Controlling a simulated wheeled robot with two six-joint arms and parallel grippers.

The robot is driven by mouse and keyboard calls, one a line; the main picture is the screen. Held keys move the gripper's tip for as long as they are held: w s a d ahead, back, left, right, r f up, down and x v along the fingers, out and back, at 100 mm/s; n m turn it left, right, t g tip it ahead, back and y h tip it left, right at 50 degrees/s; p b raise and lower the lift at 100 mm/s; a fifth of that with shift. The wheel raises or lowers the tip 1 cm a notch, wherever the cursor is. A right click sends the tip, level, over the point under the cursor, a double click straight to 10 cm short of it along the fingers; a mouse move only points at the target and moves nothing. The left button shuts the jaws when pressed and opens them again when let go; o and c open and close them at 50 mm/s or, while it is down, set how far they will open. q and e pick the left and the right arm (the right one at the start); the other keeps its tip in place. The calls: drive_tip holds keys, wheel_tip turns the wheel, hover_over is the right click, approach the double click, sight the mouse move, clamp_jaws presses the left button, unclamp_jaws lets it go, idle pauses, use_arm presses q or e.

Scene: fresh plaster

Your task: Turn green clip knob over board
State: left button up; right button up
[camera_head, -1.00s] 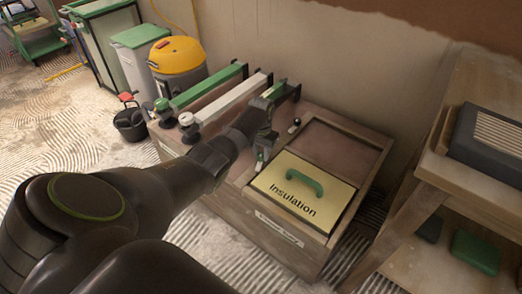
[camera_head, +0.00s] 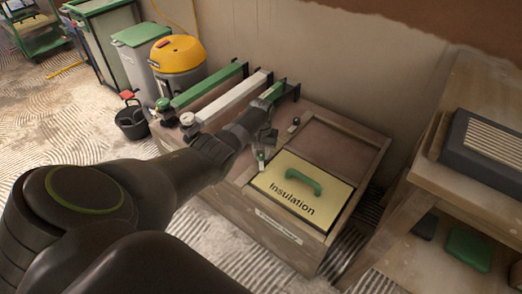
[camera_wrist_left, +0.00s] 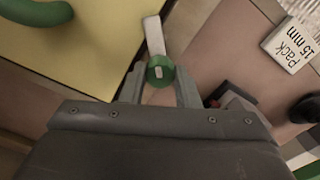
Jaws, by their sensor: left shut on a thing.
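The yellow Insulation board (camera_head: 322,190) with a green handle (camera_head: 303,181) lies in the front bay of a wooden box. In the left wrist view the board (camera_wrist_left: 100,55) fills the upper left. The green clip knob (camera_wrist_left: 160,70) is between my left fingertips, with a pale bar (camera_wrist_left: 153,35) pointing up from it along the board's edge. I cannot tell whether the bar overlaps the board. My left gripper (camera_head: 262,148) is shut on the knob at the board's left edge; the arm partly hides the clip in the head view. My right gripper is not in view.
Green and white clamp rails (camera_head: 235,95) lie behind my left arm. A wooden stand (camera_head: 440,160) with a grey case is at the right. A yellow-topped vacuum (camera_head: 178,55) and a black bucket (camera_head: 131,122) stand at the left. A Pack 15 mm label (camera_wrist_left: 290,45) lies beside the board.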

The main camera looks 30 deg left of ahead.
use_arm(q)
drive_tip(key=shift+w+r+n, duration=0.1)
drive_tip(key=shift+n, duration=0.3)
drive_tip(key=n+p, duration=0.1)
drive_tip(key=n, duration=0.3)
drive_tip(key=shift+p, duration=0.4)
drive_tip(key=n, duration=0.4)
drive_tip(key=shift+p, duration=0.3)
drive_tip(key=shift+n, duration=0.3)
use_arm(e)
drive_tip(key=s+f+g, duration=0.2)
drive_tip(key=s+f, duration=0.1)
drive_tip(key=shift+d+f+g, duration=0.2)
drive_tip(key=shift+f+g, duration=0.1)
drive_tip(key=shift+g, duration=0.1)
use_arm(q)
drive_tip(key=shift+a, duration=0.1)
drive_tip(key=o, duration=1)
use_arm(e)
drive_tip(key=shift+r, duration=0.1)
